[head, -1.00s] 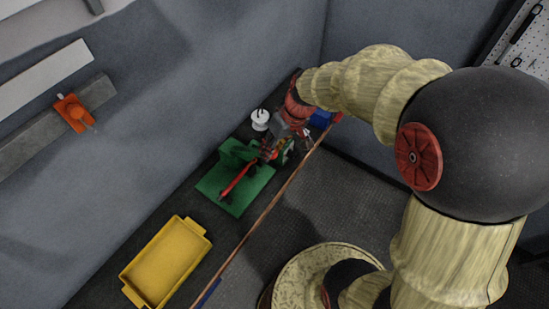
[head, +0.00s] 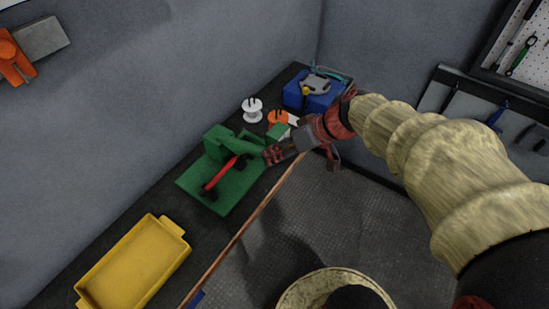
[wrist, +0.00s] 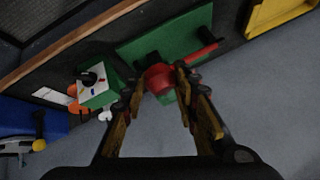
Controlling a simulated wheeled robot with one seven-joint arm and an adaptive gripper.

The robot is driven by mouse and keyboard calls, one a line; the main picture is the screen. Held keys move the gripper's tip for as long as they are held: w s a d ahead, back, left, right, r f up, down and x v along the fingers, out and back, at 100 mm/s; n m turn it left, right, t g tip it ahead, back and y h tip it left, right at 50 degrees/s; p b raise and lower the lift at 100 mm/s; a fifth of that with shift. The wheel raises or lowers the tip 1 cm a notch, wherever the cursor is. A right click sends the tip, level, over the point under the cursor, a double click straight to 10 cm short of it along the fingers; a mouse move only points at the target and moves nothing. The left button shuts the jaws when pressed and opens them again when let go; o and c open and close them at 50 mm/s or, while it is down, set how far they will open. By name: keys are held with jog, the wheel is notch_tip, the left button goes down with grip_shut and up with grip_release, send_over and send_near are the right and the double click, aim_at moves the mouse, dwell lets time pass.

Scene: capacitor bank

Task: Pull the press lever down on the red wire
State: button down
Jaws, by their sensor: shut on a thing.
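The green press (head: 232,185) stands on the dark bench, with its red lever (head: 222,176) slanting across it. In the wrist view the press's green base (wrist: 180,38) lies beyond my fingertips, and the red lever shows there with its round red end (wrist: 159,78) toward me. My gripper (head: 272,155) is at the press's right side. In the wrist view my gripper (wrist: 165,82) has its fingertips on both sides of the round red end, shut on it. I cannot make out a red wire; the press's jaw area is partly hidden by its green arm.
A yellow tray (head: 140,262) stands at the bench's near left. White (head: 252,108) and orange (head: 278,118) spools, a small green box (wrist: 97,90) and a blue box (head: 312,98) are behind the press. A copper-coloured edge (head: 246,222) runs along the bench front.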

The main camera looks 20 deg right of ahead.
jog(key=f+b, duration=0.3)
jog(key=b, duration=0.1)
jog(key=shift+s+d+f, duration=0.15)
jog(key=shift+s+f, duration=0.1)
jog(key=shift+s, duration=0.05)
jog(key=shift+s+f+b, duration=0.2)
jog(key=shift+f+b, duration=0.55)
jog(key=shift+s+f+b, duration=0.2)
jog(key=shift+f+b, duration=0.5)
dwell(0.5)
jog(key=c, duration=1.8)
grip_release()
jog(key=shift+d+f, duration=0.1)
jog(key=shift+o, duration=0.7)
jog(key=shift+w+d, duration=0.2)
jog(key=shift+w, duration=0.05)
jog(key=o, duration=0.3)
jog(key=shift+r, duration=0.25)
jog(key=shift+a+r, duration=0.15)
